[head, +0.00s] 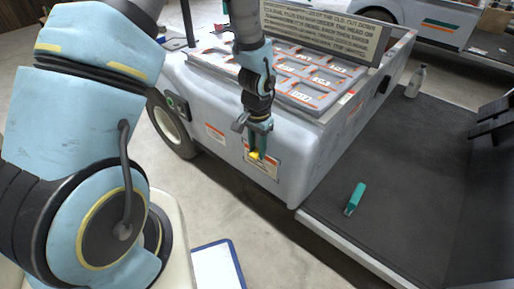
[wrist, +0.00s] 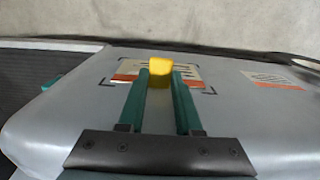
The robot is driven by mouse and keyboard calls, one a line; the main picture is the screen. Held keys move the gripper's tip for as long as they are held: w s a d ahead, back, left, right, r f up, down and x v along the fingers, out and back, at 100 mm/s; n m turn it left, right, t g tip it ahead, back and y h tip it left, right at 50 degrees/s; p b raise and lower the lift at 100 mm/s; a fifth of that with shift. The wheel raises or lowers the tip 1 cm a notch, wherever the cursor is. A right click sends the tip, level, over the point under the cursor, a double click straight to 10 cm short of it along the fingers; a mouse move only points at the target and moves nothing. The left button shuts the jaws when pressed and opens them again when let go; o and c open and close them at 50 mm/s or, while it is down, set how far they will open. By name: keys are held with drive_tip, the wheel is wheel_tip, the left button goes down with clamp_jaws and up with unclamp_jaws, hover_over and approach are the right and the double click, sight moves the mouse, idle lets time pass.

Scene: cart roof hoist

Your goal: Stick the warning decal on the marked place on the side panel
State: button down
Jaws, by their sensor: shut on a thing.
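My gripper (head: 257,143) is at the cart's pale grey side panel (head: 290,135), its teal fingers shut on a small yellow piece. The yellow piece (wrist: 160,70) shows between the fingertips in the wrist view. Directly behind it is a cream decal (wrist: 130,76) with an orange band and dark print, within black corner marks (wrist: 103,82) on the panel. The fingers hide its middle. I cannot tell whether the yellow piece is joined to the decal, or whether the decal lies flat on the panel. The marked place also shows in the head view (head: 270,167).
A numbered tray (head: 310,90) and a text board (head: 325,28) are on the cart. A teal-handled tool (head: 356,196) and a bottle (head: 415,82) are on the dark surface at right.

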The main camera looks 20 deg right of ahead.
drive_tip(key=shift+d, duration=0.1)
drive_tip(key=c, duration=0.5)
unclamp_jaws()
drive_tip(key=shift+o, duration=0.3)
drive_tip(key=o, duration=0.4)
drive_tip(key=s+a, duration=0.3)
drive_tip(key=a, duration=0.3)
drive_tip(key=shift+s+a, duration=0.15)
drive_tip(key=shift+s, duration=0.05)
drive_tip(key=shift+r, duration=0.15)
